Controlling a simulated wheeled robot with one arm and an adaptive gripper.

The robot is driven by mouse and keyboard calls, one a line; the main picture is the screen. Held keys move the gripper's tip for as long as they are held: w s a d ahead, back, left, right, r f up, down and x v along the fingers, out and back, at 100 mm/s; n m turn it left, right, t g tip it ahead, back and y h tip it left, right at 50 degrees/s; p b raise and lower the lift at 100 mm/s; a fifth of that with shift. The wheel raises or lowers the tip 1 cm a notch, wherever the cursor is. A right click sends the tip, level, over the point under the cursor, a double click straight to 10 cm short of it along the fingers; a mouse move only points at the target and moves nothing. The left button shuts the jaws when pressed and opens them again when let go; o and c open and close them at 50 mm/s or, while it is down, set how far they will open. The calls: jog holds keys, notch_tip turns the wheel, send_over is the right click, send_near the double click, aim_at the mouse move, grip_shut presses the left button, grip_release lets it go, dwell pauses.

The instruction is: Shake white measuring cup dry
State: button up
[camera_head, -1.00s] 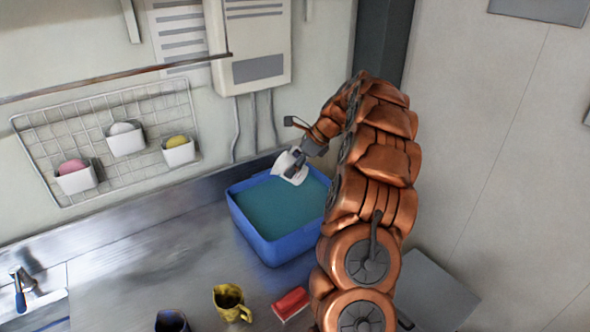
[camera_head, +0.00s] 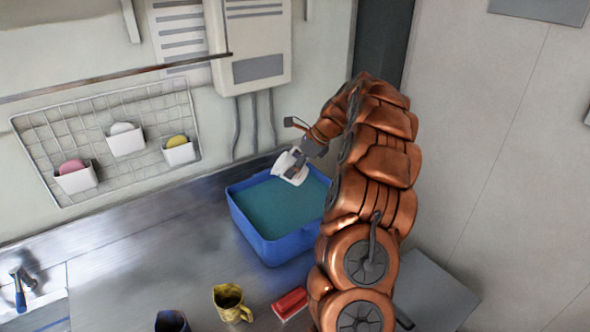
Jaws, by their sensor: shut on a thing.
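The white measuring cup (camera_head: 287,168) is held above the blue basin (camera_head: 279,247), over its back part. The basin holds teal liquid. My gripper (camera_head: 299,162) is shut on the cup. The cup looks tilted, and part of it is hidden by the gripper. Whether drops hang from the cup is too small to tell.
A yellow mug (camera_head: 231,303), a dark blue cup (camera_head: 172,321) and a red block-like item (camera_head: 291,303) stand at the counter's front. A wire rack (camera_head: 60,128) with several white holders hangs on the wall. A tap (camera_head: 20,288) is at the left. The counter's middle left is clear.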

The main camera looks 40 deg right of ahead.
aim_at(291, 157)
jog(key=shift+r, duration=1.65)
jog(key=shift+f, duration=1.75)
jog(key=shift+r, duration=1.75)
jog(key=shift+f, duration=1.75)
